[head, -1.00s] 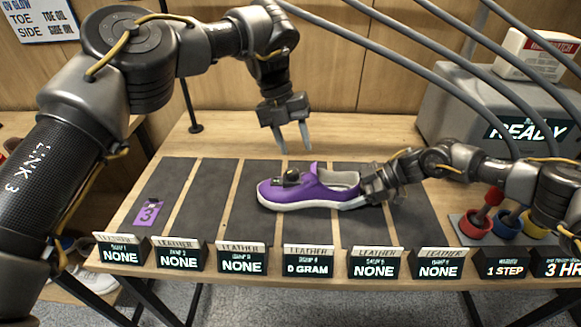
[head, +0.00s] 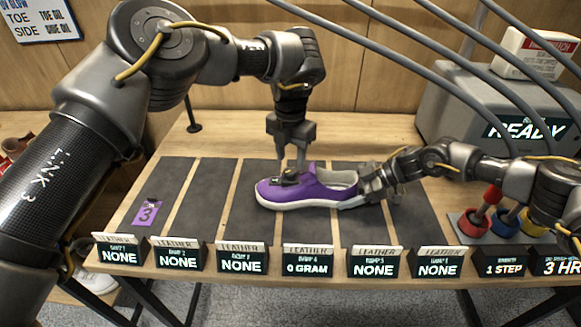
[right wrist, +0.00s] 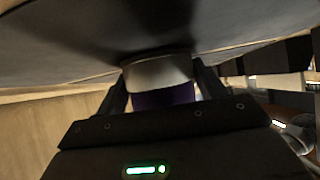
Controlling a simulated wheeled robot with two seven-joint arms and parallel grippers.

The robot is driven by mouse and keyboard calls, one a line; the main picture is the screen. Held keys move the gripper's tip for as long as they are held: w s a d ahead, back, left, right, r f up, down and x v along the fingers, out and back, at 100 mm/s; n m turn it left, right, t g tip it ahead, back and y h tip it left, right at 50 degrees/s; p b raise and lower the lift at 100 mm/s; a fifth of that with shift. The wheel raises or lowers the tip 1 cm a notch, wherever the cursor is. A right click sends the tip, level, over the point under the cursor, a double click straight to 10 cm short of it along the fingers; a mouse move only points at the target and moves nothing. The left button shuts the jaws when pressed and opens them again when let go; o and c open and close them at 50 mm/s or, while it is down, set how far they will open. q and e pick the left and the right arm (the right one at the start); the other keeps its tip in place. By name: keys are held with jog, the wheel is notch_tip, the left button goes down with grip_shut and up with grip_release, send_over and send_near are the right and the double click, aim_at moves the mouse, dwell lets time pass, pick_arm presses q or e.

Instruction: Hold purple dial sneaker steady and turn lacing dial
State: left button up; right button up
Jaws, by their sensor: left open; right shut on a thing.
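The purple sneaker (head: 318,187) with a white sole lies on the dark mats in the middle of the table, toe to the left. Its dark lacing dial (head: 291,177) sits on top near the toe end. My left gripper (head: 290,166) is open, pointing down, with its fingertips right at the dial; whether they touch it I cannot tell. My right gripper (head: 366,198) is shut on the sneaker's heel from the right. In the right wrist view the heel (right wrist: 160,75), white sole and purple upper, sits between the fingers.
A row of small signs (head: 241,257) stands along the table's front edge. A purple card marked 3 (head: 147,214) lies on the left mat. Red, blue and yellow cups (head: 507,221) and a grey READY machine (head: 460,110) stand at the right.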

aim_at(291, 170)
pick_arm(q)
jog(key=shift+f, duration=2.15)
jog(key=c, duration=0.7)
